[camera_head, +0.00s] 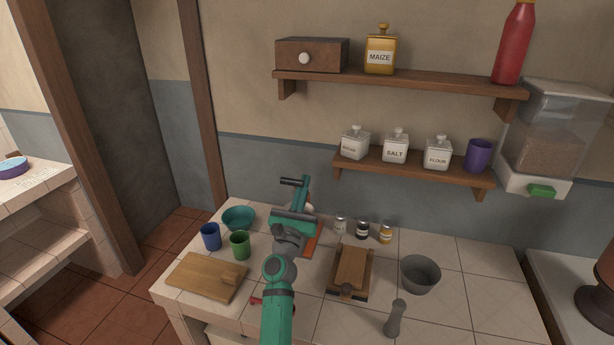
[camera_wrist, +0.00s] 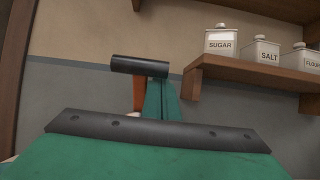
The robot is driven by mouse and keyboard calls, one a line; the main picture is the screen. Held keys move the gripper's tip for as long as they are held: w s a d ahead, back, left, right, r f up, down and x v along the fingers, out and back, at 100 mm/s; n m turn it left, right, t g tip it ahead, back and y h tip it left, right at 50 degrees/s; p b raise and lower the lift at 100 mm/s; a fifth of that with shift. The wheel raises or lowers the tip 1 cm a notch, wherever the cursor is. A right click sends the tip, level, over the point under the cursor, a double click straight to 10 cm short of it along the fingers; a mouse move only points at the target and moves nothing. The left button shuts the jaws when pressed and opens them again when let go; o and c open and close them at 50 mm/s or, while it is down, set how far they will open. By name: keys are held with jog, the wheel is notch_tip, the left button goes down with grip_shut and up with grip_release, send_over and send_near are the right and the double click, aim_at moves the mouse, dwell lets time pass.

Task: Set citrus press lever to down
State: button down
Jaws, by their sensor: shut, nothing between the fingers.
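The citrus press stands at the back of the counter, mostly hidden by my arm. Part of its orange base (camera_head: 311,246) shows to the right of my gripper. Its dark bar handle (camera_head: 292,182) is high above the base, so the lever looks raised; the handle also shows in the wrist view (camera_wrist: 138,65). My gripper (camera_head: 304,186) is at the handle, with its teal fingers shut together and nothing between them. In the wrist view the fingertips (camera_wrist: 158,82) are just below the right end of the handle. I cannot tell whether they touch.
Cups and a teal bowl (camera_head: 238,218) stand left of my arm, behind a cutting board (camera_head: 205,279). Small jars (camera_head: 363,229), a wooden-topped device (camera_head: 352,267) and a grey mortar (camera_head: 420,274) are to the right. A shelf (camera_head: 415,168) with canisters is at the back right.

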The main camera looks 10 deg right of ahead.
jog(key=shift+s+a+f, duration=0.2)
jog(key=shift+s+f, duration=0.5)
jog(key=shift+f, duration=0.2)
jog(key=shift+s+a+f, duration=0.15)
jog(key=shift+s+f, duration=0.5)
jog(key=shift+f, duration=0.2)
jog(key=shift+a, duration=0.15)
